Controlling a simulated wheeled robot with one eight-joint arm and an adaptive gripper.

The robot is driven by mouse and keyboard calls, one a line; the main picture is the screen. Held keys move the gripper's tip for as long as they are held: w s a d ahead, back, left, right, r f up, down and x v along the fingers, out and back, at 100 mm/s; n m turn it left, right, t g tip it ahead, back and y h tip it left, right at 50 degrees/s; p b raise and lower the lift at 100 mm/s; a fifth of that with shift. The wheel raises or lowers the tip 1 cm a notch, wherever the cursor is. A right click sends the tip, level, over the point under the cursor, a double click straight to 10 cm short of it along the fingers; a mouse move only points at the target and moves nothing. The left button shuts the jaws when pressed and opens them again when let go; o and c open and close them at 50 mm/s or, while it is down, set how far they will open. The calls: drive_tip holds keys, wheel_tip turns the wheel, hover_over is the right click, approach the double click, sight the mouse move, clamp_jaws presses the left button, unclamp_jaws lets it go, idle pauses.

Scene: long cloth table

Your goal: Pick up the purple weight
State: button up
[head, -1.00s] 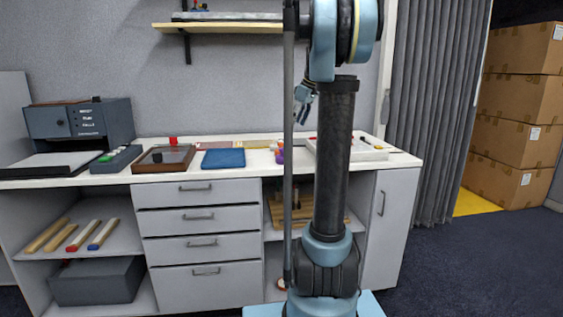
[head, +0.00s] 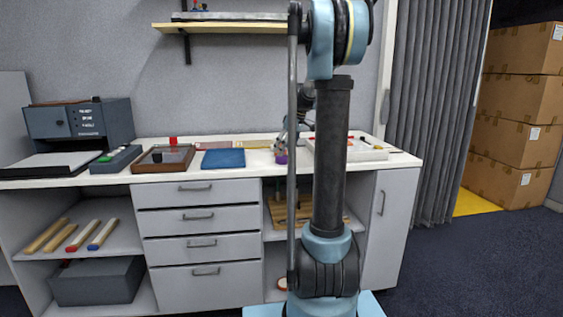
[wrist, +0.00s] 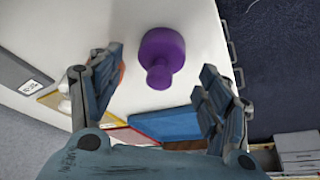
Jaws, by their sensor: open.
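The purple weight (wrist: 162,52) has a wide round base and a narrower knob. In the wrist view it lies ahead of and between the open fingers of my gripper (wrist: 160,90), with no finger visibly touching it. In the head view the purple weight (head: 281,158) is small, on the white table top near the front edge. My gripper (head: 286,142) is just above it there, partly hidden behind my own arm.
A white tray (head: 372,154) with small items stands to the right. A dark machine (head: 80,122) sits at the far left.

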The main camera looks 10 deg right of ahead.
drive_tip(key=shift+x, duration=2.1)
clamp_jaws()
